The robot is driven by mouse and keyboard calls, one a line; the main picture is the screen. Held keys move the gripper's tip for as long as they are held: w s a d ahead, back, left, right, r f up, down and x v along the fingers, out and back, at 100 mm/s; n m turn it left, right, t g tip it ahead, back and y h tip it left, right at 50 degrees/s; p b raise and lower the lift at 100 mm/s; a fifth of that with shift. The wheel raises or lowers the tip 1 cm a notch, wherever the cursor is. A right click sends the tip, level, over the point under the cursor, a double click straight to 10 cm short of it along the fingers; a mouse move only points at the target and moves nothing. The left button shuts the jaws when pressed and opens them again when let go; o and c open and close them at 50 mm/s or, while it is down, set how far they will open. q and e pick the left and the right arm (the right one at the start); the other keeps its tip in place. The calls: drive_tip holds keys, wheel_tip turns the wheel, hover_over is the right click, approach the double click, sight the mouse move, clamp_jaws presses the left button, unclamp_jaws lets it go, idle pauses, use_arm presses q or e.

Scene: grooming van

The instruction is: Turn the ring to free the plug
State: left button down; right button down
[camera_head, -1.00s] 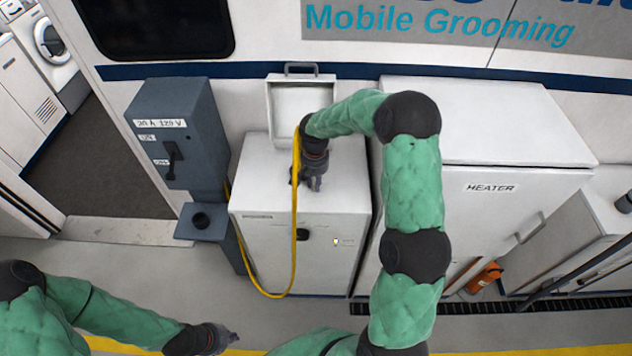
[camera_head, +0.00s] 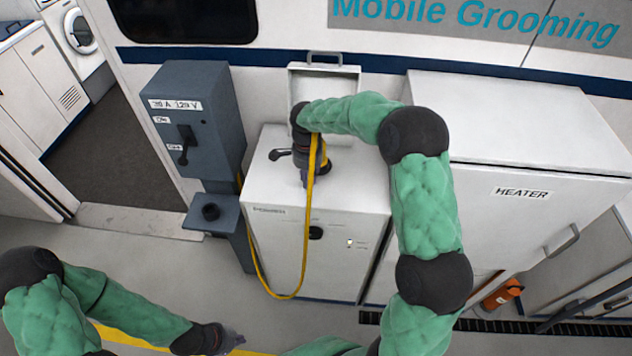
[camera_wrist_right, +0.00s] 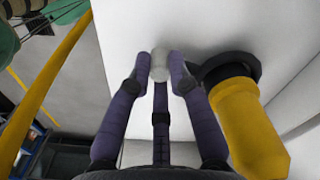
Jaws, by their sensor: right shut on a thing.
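The yellow plug (camera_wrist_right: 250,130) stands in a black ring (camera_wrist_right: 230,70) on the white cabinet, at the right of the right wrist view. In the head view the plug (camera_head: 322,157) shows partly behind my right wrist, with a yellow cable hanging from there. My right gripper (camera_wrist_right: 159,70) has its fingers closed around a small pale rounded piece (camera_wrist_right: 159,66), beside the plug rather than around it. How this piece joins the ring is hidden. My left gripper (camera_head: 232,340) is low at the left, away from the cabinet; its fingers are too small to read.
The white cabinet (camera_head: 275,245) has a raised lid (camera_head: 325,82) behind the plug. A grey switch box (camera_head: 205,125) with a lever stands at its left and a heater unit (camera_head: 520,225) at its right. The yellow cable (camera_head: 305,240) loops down the cabinet's front.

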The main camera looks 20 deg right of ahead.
drive_tip(key=m, duration=0.1)
drive_tip(key=w+a+m, duration=0.1)
drive_tip(key=shift+w+a+m, duration=0.1)
drive_tip(key=shift+w+m, duration=0.2)
drive_tip(key=shift+w+a+m+b, duration=0.2)
drive_tip(key=shift+w+m, duration=0.2)
drive_tip(key=shift+m, duration=0.2)
drive_tip(key=shift+w+a+m+b, duration=0.15)
drive_tip(key=shift+w+m, duration=0.25)
drive_tip(key=shift+m, duration=0.2)
drive_tip(key=shift+w, duration=0.1)
drive_tip(key=c, duration=1.1)
unclamp_jaws()
wheel_tip(320, 180, up, 12)
drive_tip(key=shift+r, duration=0.1)
